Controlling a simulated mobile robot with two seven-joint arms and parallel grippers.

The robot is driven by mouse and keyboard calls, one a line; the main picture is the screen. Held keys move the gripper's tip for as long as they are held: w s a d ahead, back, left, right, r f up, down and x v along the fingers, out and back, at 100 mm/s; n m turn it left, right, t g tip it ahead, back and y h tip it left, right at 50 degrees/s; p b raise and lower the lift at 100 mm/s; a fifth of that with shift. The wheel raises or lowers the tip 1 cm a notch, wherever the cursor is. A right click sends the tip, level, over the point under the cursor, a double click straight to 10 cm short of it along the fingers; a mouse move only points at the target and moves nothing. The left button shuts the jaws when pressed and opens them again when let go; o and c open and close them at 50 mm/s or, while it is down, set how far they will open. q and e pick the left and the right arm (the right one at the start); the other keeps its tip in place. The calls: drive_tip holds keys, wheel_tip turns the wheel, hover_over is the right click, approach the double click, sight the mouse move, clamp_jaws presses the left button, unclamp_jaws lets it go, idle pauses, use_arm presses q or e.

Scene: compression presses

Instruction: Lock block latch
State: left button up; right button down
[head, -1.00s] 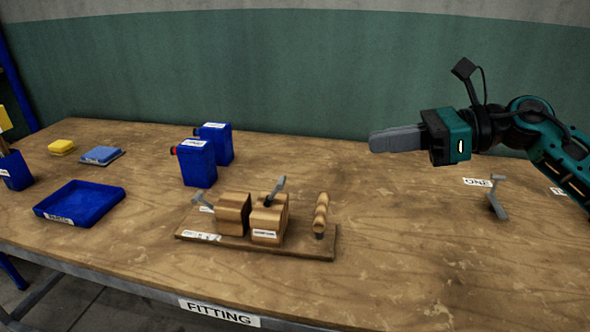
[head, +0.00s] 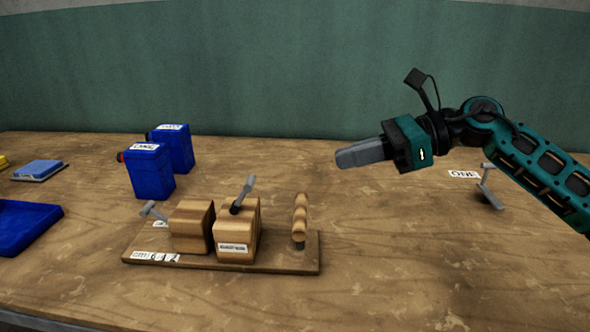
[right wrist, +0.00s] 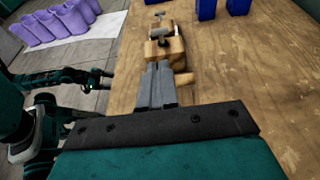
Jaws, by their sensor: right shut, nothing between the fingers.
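A wooden fixture board (head: 280,262) lies on the table and carries two wooden blocks. The left block (head: 192,227) and the right block (head: 237,232), which bears a label, stand side by side. A grey latch lever (head: 243,193) with a dark pivot rises tilted from the top of the right block. Another grey lever (head: 152,210) stands at the board's left end. A ribbed wooden handle (head: 300,217) stands upright at the right. My right gripper (head: 340,158) is shut and empty, above and right of the board, apart from it. In the right wrist view its fingers (right wrist: 157,84) point towards the blocks (right wrist: 165,48).
Two blue canisters (head: 150,172) stand behind the board. A blue tray (head: 25,225) is at the left edge, with a blue pad (head: 40,170) behind it. A grey lever (head: 487,187) stands at the right by a label. The table between is clear.

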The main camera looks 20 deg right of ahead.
sight(254, 181)
drive_tip(key=p+x, duration=0.1)
drive_tip(key=x, duration=1.2)
drive_tip(key=shift+w+a, duration=0.25)
drive_tip(key=shift+a, duration=0.05)
